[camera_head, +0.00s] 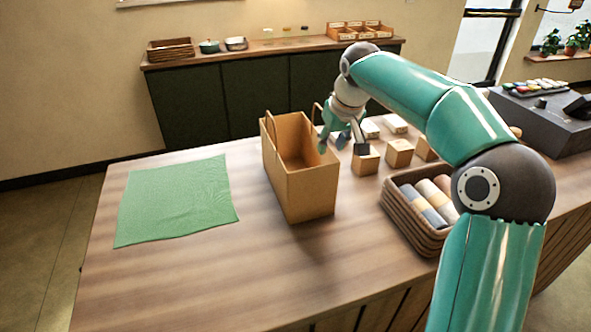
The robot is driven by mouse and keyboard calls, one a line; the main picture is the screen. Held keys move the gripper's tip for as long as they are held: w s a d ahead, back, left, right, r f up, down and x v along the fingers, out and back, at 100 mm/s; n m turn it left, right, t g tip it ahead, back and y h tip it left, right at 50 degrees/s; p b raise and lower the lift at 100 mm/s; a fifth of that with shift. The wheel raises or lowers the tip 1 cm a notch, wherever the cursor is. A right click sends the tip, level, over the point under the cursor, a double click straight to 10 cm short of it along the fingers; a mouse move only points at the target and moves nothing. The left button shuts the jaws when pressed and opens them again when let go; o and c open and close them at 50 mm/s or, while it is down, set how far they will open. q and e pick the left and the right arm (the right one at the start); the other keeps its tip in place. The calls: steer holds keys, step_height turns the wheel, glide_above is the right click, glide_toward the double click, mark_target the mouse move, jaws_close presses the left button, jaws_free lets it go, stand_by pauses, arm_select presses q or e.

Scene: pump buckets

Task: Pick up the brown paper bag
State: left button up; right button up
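The brown paper bag (312,194) stands upright and open-topped near the middle of the wooden counter, with a handle loop at each side. My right gripper (342,147) hangs just right of the bag's upper rim, near its right handle. Its fingers are spread apart and nothing shows between them. The left finger overlaps the bag's rim in the picture; I cannot tell whether they touch. My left gripper is not in view.
A green cloth (178,201) lies flat left of the bag. Several small boxes (398,153) stand right of it. A wicker basket (428,240) with rolled items is at the right, partly behind my arm. The counter front (230,270) is clear.

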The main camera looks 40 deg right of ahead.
mark_target(329, 151)
steer(key=x, duration=0.3)
steer(key=shift+w+f, duration=0.15)
steer(key=shift+f, duration=0.15)
jaws_close()
